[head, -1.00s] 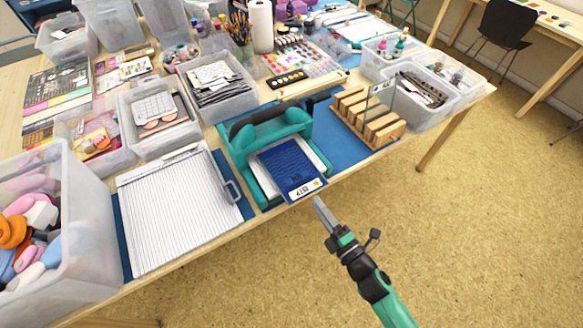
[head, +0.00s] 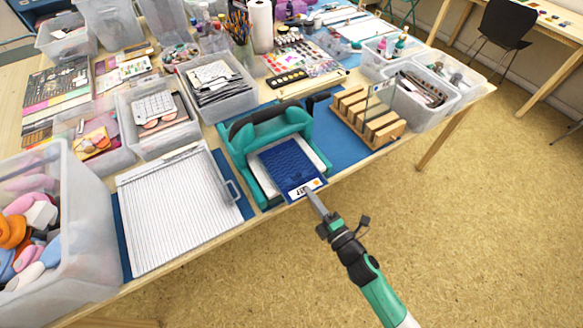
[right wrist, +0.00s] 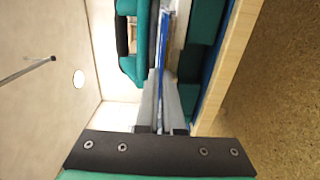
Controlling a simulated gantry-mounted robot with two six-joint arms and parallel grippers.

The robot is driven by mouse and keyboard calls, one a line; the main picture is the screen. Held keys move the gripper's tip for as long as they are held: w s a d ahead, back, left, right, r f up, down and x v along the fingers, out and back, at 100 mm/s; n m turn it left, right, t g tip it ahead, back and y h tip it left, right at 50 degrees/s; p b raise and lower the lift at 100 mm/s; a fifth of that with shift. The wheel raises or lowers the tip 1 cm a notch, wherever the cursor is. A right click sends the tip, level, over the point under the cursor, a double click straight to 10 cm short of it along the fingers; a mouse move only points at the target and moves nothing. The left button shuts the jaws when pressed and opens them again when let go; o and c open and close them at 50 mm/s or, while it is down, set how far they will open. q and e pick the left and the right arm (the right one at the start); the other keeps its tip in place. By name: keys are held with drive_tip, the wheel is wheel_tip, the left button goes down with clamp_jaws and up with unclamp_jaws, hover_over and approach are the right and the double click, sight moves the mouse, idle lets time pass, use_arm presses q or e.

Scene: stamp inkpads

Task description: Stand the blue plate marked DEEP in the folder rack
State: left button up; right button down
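The blue plate (head: 287,162) lies flat on the white bed of the teal press, its white-labelled end towards the table's front edge. The label is too small to read surely. My right gripper (head: 314,200) is at that labelled end. In the right wrist view its two grey fingers (right wrist: 162,105) are close together, one on each side of the plate's thin blue edge (right wrist: 164,55). I cannot tell whether they press on it. The wooden folder rack (head: 368,118) stands right of the press, with several slots and a clear upright panel in it. My left gripper is not in view.
The teal press (head: 262,131) has a raised black-handled arch behind the plate. A scoring board (head: 175,205) lies to the left. Clear bins crowd the table; one bin (head: 420,92) stands just beyond the rack. Open floor lies in front.

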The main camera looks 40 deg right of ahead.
drive_tip(key=shift+s+r+p, duration=0.35)
drive_tip(key=shift+r+p, duration=0.2)
drive_tip(key=shift+p, duration=0.05)
drive_tip(key=shift+s+r+p, duration=0.3)
drive_tip(key=shift+r+p, duration=0.25)
drive_tip(key=s+a+r+p, duration=0.1)
drive_tip(key=s+r+p, duration=0.2)
drive_tip(key=s, duration=0.7)
drive_tip(key=s+a+r+p, duration=0.1)
drive_tip(key=s+r+p, duration=0.3)
drive_tip(key=s, duration=0.6)
drive_tip(key=shift+a+p, duration=0.2)
drive_tip(key=shift+p, duration=1.05)
drive_tip(key=shift+w, duration=0.1)
